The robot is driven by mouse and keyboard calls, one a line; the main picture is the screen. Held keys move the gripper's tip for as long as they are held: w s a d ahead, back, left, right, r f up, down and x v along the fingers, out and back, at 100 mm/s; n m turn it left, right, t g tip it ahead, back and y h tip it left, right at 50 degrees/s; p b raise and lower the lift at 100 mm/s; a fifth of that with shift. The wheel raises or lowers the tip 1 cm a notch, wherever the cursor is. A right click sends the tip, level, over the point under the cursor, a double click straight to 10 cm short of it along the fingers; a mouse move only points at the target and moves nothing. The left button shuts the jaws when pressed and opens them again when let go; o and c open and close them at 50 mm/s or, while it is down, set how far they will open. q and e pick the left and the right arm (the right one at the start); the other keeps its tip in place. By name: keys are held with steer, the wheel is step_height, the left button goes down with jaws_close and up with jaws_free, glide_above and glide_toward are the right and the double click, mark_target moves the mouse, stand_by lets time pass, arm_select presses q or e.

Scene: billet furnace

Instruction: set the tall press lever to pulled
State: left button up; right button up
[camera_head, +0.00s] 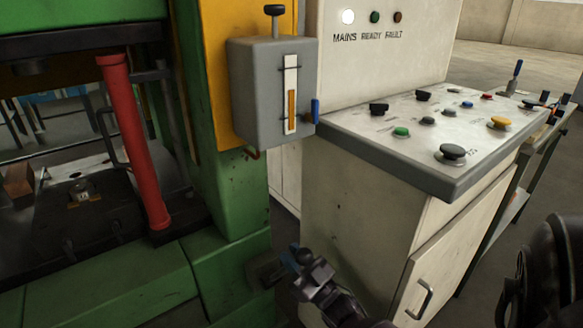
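A tall red bar (134,145) stands at the front of the green press (232,185), at the left of the view. It leans slightly, with its top to the left. It is the only tall lever-like part I can make out, but I cannot tell its setting. My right gripper (294,259) is low in the middle, right of the bar and apart from it. It is beside a dark bracket (264,272) at the press's foot. A small blue piece shows at its tip; I cannot tell what it belongs to, or whether the fingers are open. My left gripper is out of view.
A grey box (260,92) with a gauge slot and black knob hangs on the yellow panel. A white control desk (365,195) with several buttons stands right of the press and close to my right gripper. A brown block (19,181) lies inside the press.

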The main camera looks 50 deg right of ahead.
steer(key=o, duration=0.3)
steer(key=shift+s+f, duration=0.1)
steer(key=shift+o, duration=0.2)
steer(key=v, duration=1.1)
steer(key=shift+a, duration=0.1)
